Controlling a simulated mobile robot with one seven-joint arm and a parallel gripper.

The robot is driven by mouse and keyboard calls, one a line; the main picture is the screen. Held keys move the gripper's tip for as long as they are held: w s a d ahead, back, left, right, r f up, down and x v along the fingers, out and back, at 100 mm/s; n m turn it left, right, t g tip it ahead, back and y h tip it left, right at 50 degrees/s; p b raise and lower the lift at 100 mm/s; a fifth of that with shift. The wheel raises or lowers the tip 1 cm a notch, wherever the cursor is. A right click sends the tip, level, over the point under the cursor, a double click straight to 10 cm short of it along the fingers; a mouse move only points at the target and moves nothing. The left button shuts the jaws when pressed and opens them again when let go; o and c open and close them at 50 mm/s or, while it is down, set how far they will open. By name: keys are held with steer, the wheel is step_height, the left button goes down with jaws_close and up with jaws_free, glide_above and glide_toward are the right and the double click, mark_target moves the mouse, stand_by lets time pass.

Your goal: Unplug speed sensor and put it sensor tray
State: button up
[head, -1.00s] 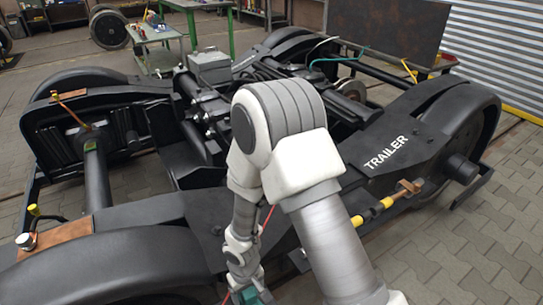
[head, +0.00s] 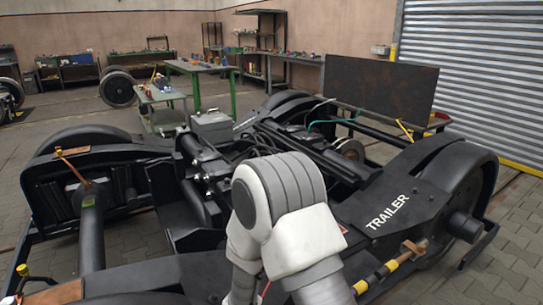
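The dark bogie marked "TRAILER" (head: 388,210) fills the middle of the head view. A yellow-and-black cylindrical part (head: 378,274) sits on its right side beside a copper-coloured bracket (head: 413,248). I cannot tell whether either is the speed sensor. No sensor tray can be made out for certain. My arm rises in front of the bogie and runs out of the bottom edge, so my gripper is out of view.
A low cart (head: 160,98) with small items stands behind the bogie, near a green-legged table (head: 200,68). Shelves and benches line the back wall. A dark panel (head: 380,90) stands before the roller shutter (head: 470,80). Paved floor is open at the right.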

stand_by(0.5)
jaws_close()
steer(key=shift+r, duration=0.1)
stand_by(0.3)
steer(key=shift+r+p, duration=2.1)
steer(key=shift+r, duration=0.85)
